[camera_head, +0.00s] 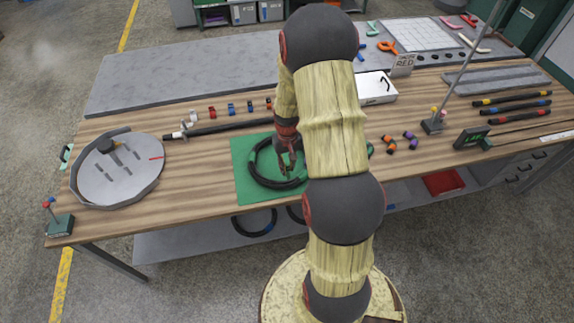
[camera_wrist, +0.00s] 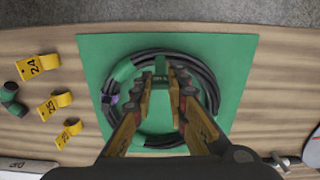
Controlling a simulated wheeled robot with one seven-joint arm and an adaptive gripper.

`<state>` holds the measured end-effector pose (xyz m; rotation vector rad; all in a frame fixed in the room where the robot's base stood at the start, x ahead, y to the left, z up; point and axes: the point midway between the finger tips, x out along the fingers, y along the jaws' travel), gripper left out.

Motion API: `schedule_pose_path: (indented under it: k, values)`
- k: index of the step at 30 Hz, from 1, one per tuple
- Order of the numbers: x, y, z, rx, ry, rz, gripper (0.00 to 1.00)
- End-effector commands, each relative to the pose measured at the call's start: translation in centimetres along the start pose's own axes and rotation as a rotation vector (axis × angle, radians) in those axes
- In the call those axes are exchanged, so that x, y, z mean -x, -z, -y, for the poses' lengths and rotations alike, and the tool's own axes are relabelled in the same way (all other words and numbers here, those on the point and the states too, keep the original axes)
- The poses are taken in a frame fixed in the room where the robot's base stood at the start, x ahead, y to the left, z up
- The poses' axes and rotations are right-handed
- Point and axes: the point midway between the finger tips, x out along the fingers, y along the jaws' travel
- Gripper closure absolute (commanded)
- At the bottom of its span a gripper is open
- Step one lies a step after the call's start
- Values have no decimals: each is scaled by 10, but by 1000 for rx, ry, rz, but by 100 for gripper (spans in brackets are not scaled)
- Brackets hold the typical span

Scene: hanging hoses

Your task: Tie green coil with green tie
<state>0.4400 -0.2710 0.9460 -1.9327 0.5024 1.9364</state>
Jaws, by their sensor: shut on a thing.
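A black hose coil with green stretches (camera_head: 258,178) lies on a green mat (camera_head: 242,193) near the table's front edge. In the wrist view the coil (camera_wrist: 211,92) forms a ring under my fingers, with a small purple patch on its left side. My gripper (camera_head: 288,168) is over the coil. In the wrist view my gripper (camera_wrist: 168,80) is shut on a small green tie (camera_wrist: 160,66), inside the ring near its far edge. The fingers hide part of the coil. I cannot tell whether the tie goes around the hose.
Yellow-orange numbered ties (camera_wrist: 56,105) lie beside the mat, with a dark green piece (camera_wrist: 10,98) near them. A round grey tray (camera_head: 120,180) stands at the left. A black rod (camera_head: 230,126) lies behind the mat. More hoses (camera_head: 253,224) show below the table edge.

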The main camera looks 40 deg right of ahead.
Motion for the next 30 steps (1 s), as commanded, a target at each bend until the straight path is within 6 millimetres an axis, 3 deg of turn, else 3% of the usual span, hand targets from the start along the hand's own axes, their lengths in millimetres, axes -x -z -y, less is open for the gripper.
schedule_pose_path:
  k: [11,30]
  values:
    - [-4,0,0,8,0,1,100]
    - [-36,0,0,9,0,1,100]
